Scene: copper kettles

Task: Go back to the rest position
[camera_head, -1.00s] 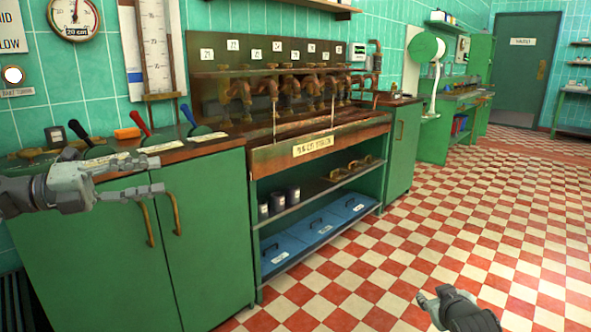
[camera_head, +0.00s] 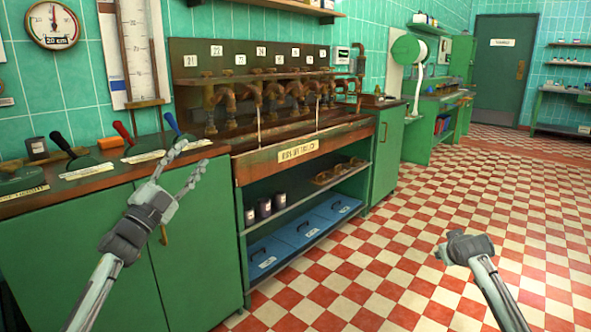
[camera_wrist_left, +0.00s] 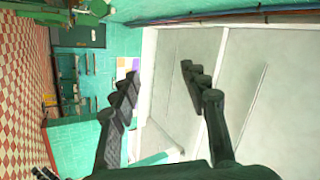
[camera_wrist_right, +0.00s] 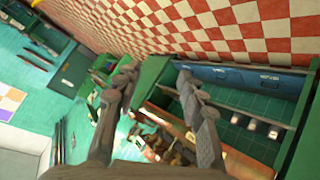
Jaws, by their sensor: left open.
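My left gripper (camera_head: 192,160) is in front of the green cabinet at the left of the head view, its fingers pointing up and right. The left wrist view shows its two dark fingers (camera_wrist_left: 158,75) spread with nothing between them. My right gripper (camera_head: 445,250) hangs over the checkered floor at the lower right of the head view, seen foreshortened. In the right wrist view its fingers (camera_wrist_right: 155,80) are apart and empty. Neither gripper visibly touches anything.
A green cabinet (camera_head: 200,240) with coloured levers on top stands at left. Beside it is a workbench (camera_head: 290,152) with copper pipes above and blue bins (camera_head: 300,232) below. The red and white floor (camera_head: 400,270) is clear at right.

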